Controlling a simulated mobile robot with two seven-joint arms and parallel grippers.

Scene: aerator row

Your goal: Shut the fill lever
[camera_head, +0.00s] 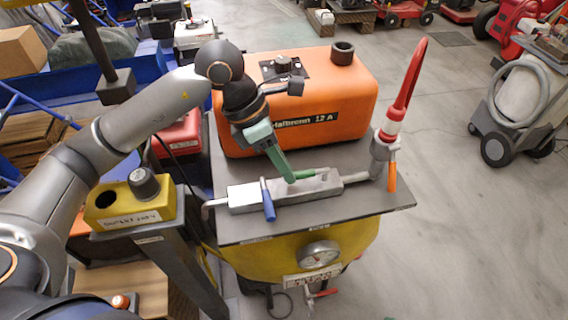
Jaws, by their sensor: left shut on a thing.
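A grey metal pipe and valve block (290,191) lies along the dark plate. It carries a blue lever (267,200) at the left, a green lever (305,174) in the middle and an orange lever (391,176) at the right. I cannot read which one is the fill lever. The green lever lies nearly along the pipe; the blue and orange ones point toward the front. My left gripper (285,170) comes down from the upper left and is shut on the green lever, partly hiding it. My right gripper is not in view.
The dark plate (235,230) sits on a yellow tank (270,263) with a gauge (321,252). An orange tank (340,105) stands behind the pipe. A red hose (411,75) rises at the right end. A yellow button box (135,214) stands at left.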

